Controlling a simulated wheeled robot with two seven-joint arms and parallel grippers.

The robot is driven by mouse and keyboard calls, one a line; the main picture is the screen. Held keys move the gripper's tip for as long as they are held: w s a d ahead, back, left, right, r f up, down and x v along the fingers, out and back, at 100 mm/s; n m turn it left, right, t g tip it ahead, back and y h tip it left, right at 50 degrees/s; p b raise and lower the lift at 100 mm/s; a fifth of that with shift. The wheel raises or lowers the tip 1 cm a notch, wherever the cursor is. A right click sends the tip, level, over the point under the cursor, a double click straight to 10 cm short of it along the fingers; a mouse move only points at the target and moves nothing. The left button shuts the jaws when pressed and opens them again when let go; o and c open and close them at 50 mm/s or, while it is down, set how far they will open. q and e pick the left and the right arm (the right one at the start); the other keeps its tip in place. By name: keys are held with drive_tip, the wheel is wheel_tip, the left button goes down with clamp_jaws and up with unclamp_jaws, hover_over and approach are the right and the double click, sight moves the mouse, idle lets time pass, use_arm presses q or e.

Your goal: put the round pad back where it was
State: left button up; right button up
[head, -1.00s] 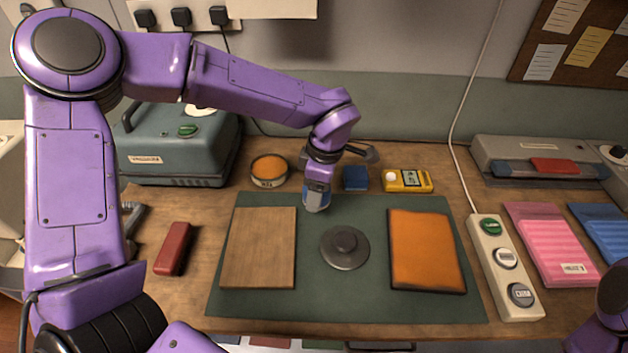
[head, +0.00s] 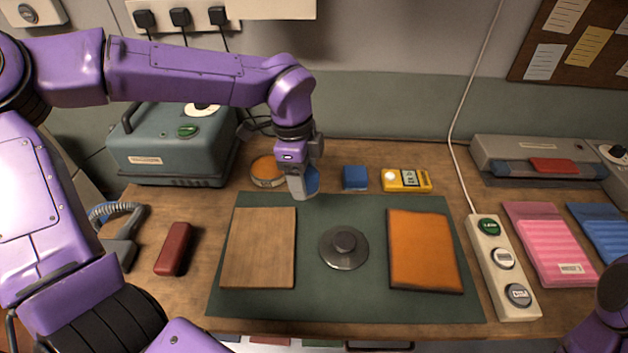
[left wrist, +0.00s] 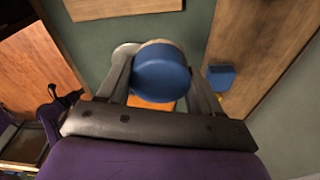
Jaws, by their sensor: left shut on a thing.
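The round pad is blue with a paler edge on its far side; it shows in the left wrist view (left wrist: 160,75) between the fingers of my left gripper (left wrist: 160,82). In the head view my left gripper (head: 303,190) is shut on the round pad (head: 312,181), over the back edge of the green mat (head: 340,202), just right of the round orange tin (head: 268,170). The gripper hides part of the pad. Whether the pad touches anything below is hard to tell. My right gripper is not in view.
On the mat lie a wooden board (head: 259,247), a grey knobbed disc (head: 343,248) and an orange panel (head: 425,250). A blue block (head: 355,178) and a yellow meter (head: 406,181) stand behind the mat. A teal machine (head: 165,150) stands back left.

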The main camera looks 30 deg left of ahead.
use_arm(q)
drive_tip(key=w+a+f+p, duration=0.1)
drive_tip(key=w+f, duration=0.2)
drive_tip(key=w, duration=0.1)
drive_tip(key=w+a+f+p, duration=0.2)
drive_tip(key=w+f, duration=0.2)
drive_tip(key=w, duration=0.1)
drive_tip(key=w+a+f+p, duration=0.1)
drive_tip(key=w+f+p, duration=0.1)
drive_tip(key=w+f, duration=0.1)
drive_tip(key=shift+w+a+f, duration=0.15)
drive_tip(key=shift+w+a, duration=0.25)
drive_tip(key=shift+w, duration=0.25)
wheel_tip(320, 180, down, 2)
drive_tip(key=shift+f, duration=0.55)
drive_tip(key=o, duration=0.9)
drive_tip(key=shift+o, duration=0.2)
